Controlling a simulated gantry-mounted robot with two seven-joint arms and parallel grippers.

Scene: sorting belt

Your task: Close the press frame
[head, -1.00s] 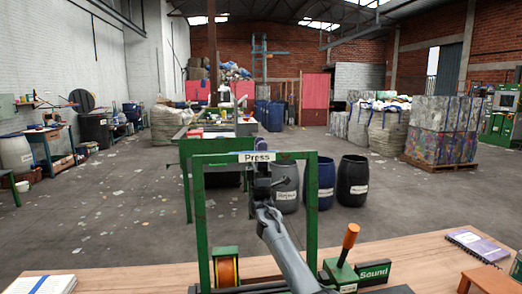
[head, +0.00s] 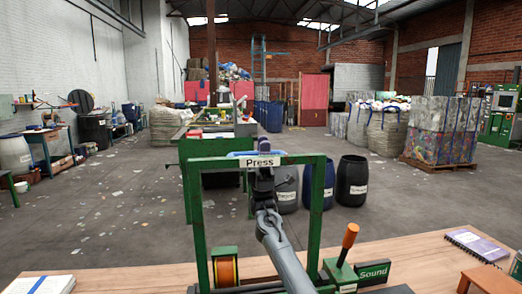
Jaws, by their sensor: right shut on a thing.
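The press frame (head: 319,205) is a green upright rectangle on the wooden bench, with a white "Press" label (head: 259,162) on its top bar. It stands open in the middle of the head view and leans a little toward me. My right arm reaches up through it from below, and my right gripper (head: 264,150) is shut on the top bar at the label. The label and bar partly hide the fingers. My left gripper is out of view.
On the bench are an orange spool (head: 226,269) at the frame's left foot, an orange-handled lever (head: 349,236) and a green "Sound" block (head: 374,272) to its right. A notebook (head: 477,245) lies at right, and a white pad (head: 40,285) at left.

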